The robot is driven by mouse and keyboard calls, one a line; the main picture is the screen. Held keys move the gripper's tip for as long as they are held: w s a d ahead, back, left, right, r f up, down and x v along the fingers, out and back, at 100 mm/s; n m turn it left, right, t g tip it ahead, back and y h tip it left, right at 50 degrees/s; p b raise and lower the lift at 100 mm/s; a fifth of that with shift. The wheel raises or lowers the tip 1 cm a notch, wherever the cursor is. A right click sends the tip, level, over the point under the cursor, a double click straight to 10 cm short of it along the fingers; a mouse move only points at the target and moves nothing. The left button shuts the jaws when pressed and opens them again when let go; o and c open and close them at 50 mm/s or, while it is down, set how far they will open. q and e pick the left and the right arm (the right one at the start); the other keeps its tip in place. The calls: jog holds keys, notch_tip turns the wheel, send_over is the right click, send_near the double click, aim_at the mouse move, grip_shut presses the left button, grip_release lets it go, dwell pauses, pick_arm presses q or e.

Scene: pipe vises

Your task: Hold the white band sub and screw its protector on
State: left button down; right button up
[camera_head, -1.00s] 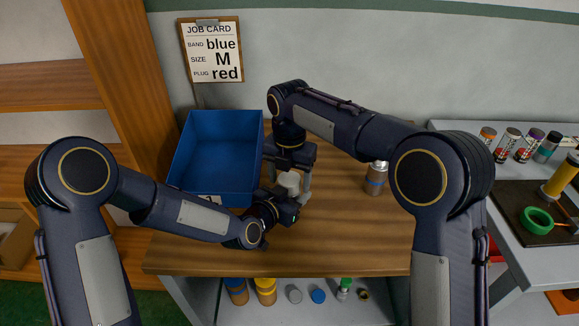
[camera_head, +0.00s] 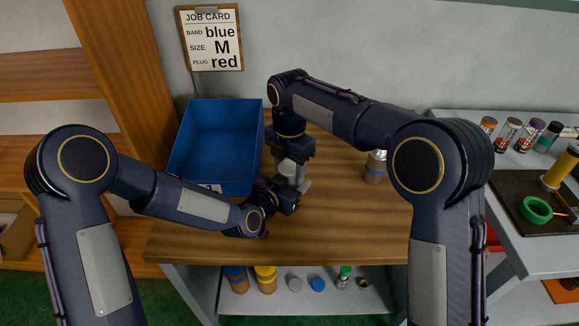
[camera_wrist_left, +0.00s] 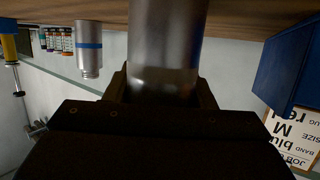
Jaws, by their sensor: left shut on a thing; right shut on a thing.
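A pale, whitish piece (camera_head: 287,168) shows between my two grippers in the head view; I cannot tell whether it is the sub's top or the protector. My right gripper (camera_head: 294,172) points down from above and is shut around it. My left gripper (camera_head: 288,193) comes in from the left just below and is shut on a silver cylinder (camera_wrist_left: 165,50), the sub, in the left wrist view. No white band shows there, and the joint between sub and protector is hidden by the grippers.
A blue bin (camera_head: 215,145) stands left of the grippers. A blue-banded sub (camera_head: 376,167) stands at the right of the wooden table (camera_head: 340,230), near my right arm. Capped pieces (camera_head: 265,278) sit on the shelf below. The table front is clear.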

jog(key=m, duration=0.2)
jog(key=shift+m, duration=0.3)
jog(key=o, duration=1.1)
jog(key=shift+r, duration=2.25)
jog(key=shift+c, duration=0.2)
